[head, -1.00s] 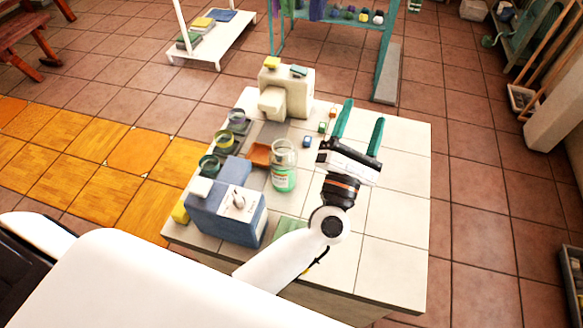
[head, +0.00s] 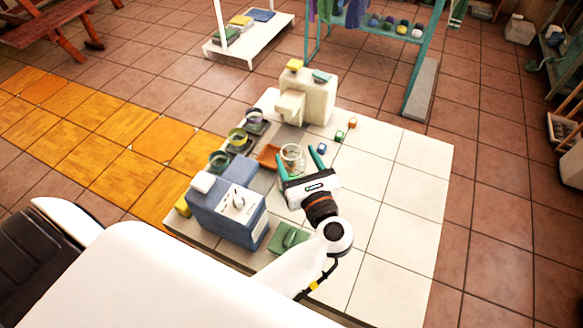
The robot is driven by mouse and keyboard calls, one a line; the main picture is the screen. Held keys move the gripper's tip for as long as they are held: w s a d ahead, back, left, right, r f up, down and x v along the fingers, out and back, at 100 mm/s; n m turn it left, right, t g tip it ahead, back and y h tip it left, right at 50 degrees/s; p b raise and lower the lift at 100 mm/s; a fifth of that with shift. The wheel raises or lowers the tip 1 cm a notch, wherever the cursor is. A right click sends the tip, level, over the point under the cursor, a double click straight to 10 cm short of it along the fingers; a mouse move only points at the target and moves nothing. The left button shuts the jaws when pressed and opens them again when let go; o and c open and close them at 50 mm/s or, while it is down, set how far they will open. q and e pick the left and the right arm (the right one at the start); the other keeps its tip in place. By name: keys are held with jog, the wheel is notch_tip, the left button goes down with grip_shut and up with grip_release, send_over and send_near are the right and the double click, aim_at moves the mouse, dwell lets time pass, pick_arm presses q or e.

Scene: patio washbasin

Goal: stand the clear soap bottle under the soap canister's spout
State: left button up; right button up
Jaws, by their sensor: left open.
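The clear soap bottle (head: 292,155) stands upright on the tiled counter. Its round open rim shows, and its lower part is hidden behind my left gripper. My left gripper (head: 299,157) is open, with one green finger on each side of the bottle in this view; I cannot tell whether they touch it. A cream block-shaped container (head: 318,100) with a jutting front part stands at the back of the counter. A blue box-shaped container (head: 222,212) with a white cap and white front panel stands at the front left. I cannot tell which is the soap canister. My right gripper is out of view.
Open jars (head: 238,139) line the counter's left edge. An orange-brown dish (head: 268,156) is left of the bottle. Small coloured blocks (head: 338,136) lie near the cream container. A green block (head: 288,238) lies beside the blue container. The right side of the counter (head: 400,195) is clear.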

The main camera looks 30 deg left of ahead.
aim_at(289, 143)
pick_arm(q)
jog(key=p+x, duration=0.1)
jog(key=x, duration=0.4)
jog(key=shift+a+r+p, duration=0.15)
jog(key=shift+a+p, duration=0.05)
jog(key=shift+p, duration=0.2)
jog(key=shift+c, duration=0.8)
grip_shut()
